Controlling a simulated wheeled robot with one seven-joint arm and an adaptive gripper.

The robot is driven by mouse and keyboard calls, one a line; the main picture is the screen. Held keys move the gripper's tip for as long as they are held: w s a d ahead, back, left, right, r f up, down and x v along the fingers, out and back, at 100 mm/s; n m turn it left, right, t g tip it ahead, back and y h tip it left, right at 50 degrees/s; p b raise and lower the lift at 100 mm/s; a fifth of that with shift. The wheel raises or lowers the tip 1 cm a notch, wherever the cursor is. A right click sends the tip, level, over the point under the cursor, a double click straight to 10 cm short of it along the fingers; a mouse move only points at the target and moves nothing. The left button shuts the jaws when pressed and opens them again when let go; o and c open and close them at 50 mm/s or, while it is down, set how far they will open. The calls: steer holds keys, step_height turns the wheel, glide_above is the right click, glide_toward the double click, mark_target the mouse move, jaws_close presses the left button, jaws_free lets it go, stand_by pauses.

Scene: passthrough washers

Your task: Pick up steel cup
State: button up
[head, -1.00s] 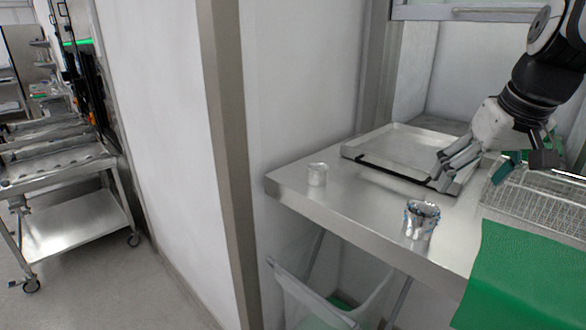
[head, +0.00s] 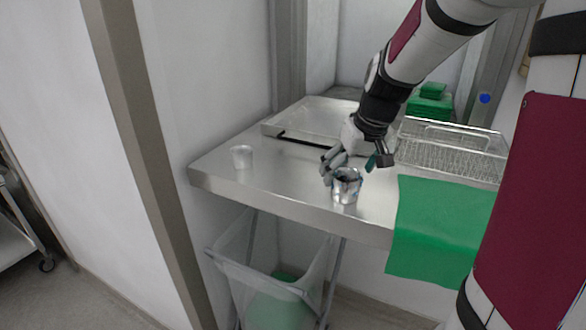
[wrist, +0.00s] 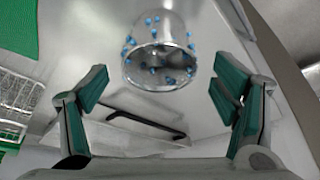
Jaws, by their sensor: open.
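A shiny steel cup (head: 346,189) with blue dots around its rim stands upright on the steel table, near the front edge. In the wrist view the cup (wrist: 158,30) is ahead of the fingers, near the top middle, with its dark open mouth showing. My gripper (head: 354,167) is just above and behind the cup in the head view, pointing down. In the wrist view my gripper (wrist: 162,84) is open, its green-padded fingers spread wide and empty. The cup lies beyond the fingertips, roughly centred between them.
A plain pale cup (head: 242,157) stands at the table's left. A shallow metal tray (head: 312,120) lies behind, and a wire basket (head: 452,150) is at the back right. A green cloth (head: 435,235) hangs over the front edge. A clear bin (head: 228,262) stands below.

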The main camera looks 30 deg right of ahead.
steer(key=shift+x, duration=1.05)
steer(key=c, duration=1.3)
